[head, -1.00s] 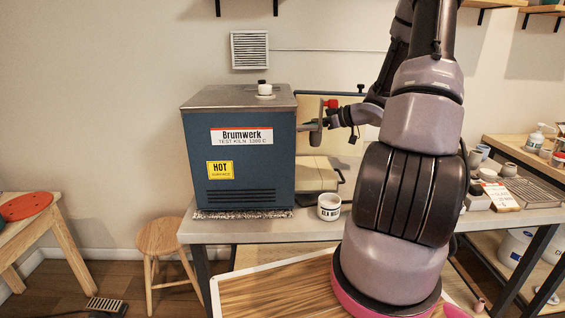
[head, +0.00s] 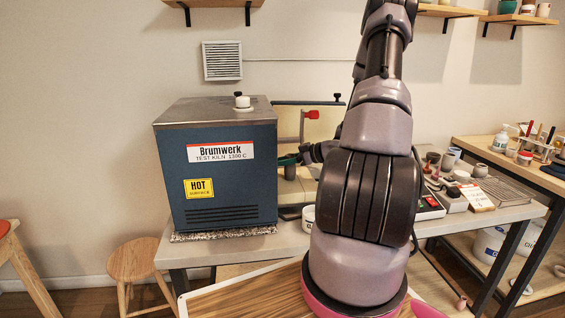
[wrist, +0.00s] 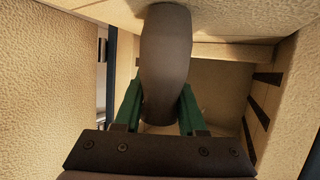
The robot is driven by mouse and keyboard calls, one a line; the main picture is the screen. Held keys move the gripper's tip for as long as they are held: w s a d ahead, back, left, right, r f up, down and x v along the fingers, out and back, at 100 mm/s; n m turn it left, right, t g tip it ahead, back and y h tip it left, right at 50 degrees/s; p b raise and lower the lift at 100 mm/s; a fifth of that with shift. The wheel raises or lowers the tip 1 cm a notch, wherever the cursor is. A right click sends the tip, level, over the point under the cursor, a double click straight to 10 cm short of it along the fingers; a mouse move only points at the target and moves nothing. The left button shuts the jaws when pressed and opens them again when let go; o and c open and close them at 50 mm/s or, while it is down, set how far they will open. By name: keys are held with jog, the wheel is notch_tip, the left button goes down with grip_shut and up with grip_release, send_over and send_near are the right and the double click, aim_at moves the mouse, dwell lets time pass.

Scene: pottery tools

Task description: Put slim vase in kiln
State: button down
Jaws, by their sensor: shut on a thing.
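The kiln (head: 222,180) is a blue box with a grey metal top, standing on the table at left. Its pale open door (head: 325,124) shows behind my arm in the head view. My gripper (head: 290,160) is just right of the kiln. Its green fingers (wrist: 160,105) are shut on the slim vase (wrist: 165,60), a smooth grey-brown body. In the head view the vase (head: 290,172) shows small below the fingers. In the wrist view it is in front of the pale kiln chamber (wrist: 215,85); how deep it reaches I cannot tell.
Pale kiln walls (wrist: 50,80) stand close on both sides in the wrist view. A white labelled cup (head: 308,218) is on the table near my arm. A wooden stool (head: 133,262) is below left. Pottery items crowd the right side.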

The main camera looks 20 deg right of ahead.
jog(key=shift+f, duration=0.15)
jog(key=shift+c, duration=2.4)
grip_release()
